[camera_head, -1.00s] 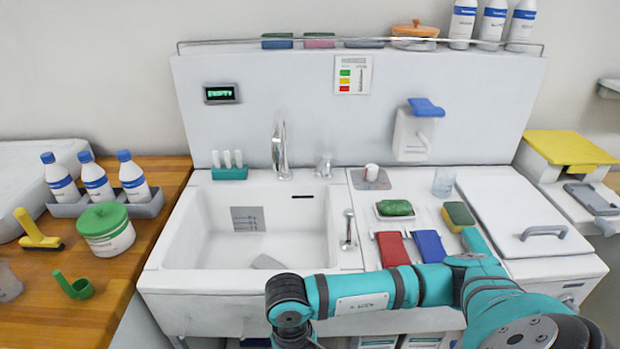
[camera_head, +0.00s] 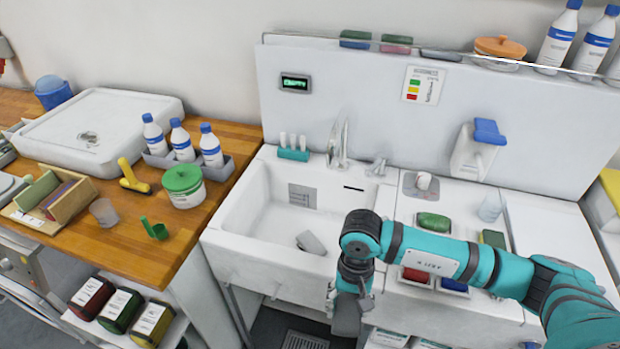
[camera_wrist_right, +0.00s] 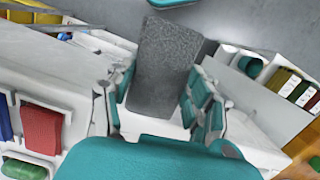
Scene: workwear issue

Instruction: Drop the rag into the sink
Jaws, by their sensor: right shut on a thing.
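My right gripper (camera_head: 352,292) hangs in front of the sink's front wall, below rim height. It is shut on a grey rag (camera_head: 346,318), which hangs down from the fingers. In the right wrist view the grey rag (camera_wrist_right: 162,68) is a flat, rough-textured strip between the teal fingers. The white sink (camera_head: 240,228) is to the left of and behind the gripper. Its basin is open at the top, and a grey piece (camera_head: 311,243) lies on its floor. My left gripper is not in view.
A tap (camera_head: 338,146) stands at the sink's back edge. A green sponge (camera_head: 433,221) and red and blue cloths lie on the right-hand drainer, partly behind my arm. A wooden counter (camera_head: 110,235) with bottles and a green-lidded tub (camera_head: 184,187) stands left.

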